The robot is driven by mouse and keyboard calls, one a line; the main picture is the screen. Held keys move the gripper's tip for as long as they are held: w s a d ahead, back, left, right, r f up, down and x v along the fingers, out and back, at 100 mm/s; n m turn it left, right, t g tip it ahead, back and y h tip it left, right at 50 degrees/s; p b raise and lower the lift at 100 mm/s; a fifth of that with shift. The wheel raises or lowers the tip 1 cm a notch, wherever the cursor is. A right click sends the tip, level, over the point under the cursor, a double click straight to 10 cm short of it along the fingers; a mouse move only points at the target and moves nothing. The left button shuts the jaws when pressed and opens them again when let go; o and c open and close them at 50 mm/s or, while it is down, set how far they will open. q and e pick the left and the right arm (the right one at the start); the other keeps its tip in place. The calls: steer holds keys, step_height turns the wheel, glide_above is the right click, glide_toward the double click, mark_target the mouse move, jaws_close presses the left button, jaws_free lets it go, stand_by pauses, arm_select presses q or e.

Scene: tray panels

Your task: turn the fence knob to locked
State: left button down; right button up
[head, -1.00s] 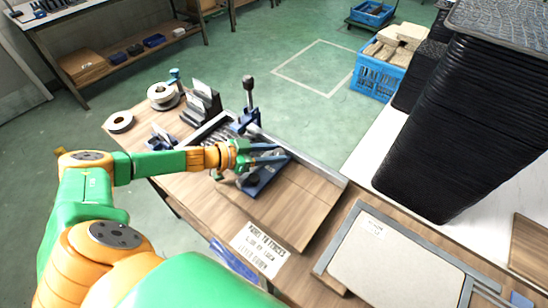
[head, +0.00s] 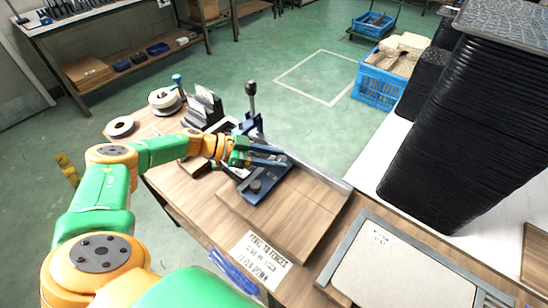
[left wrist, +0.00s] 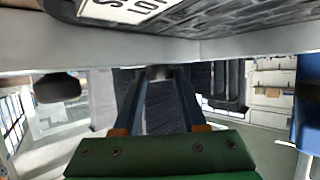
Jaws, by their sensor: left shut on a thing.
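My left gripper (head: 280,158) reaches in from the left, low over the blue fixture (head: 262,190) by the metal fence. Its blue fingers lie close together, shut on what looks like the fence knob, which is mostly hidden between the tips. In the left wrist view the fingers (left wrist: 152,78) run nearly together around a small dark spot. A separate round dark knob (head: 255,186) sits on the fixture, just nearer than the fingers and apart from them. Whether the gripped knob stands at locked cannot be read. My right gripper is not in view.
An upright lever with a dark ball top (head: 251,90) stands behind the fixture. Tape rolls (head: 165,99) are at the bench's far left. A paper sign (head: 262,258) lies in front. A black tray stack (head: 455,130) stands right. A pale panel (head: 390,270) is front right.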

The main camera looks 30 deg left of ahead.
arm_select(q)
steer(key=shift+c, duration=2.3)
jaws_free()
steer(key=shift+w+d, duration=0.1)
steer(key=b+v, duration=0.1)
steer(key=v, duration=0.6)
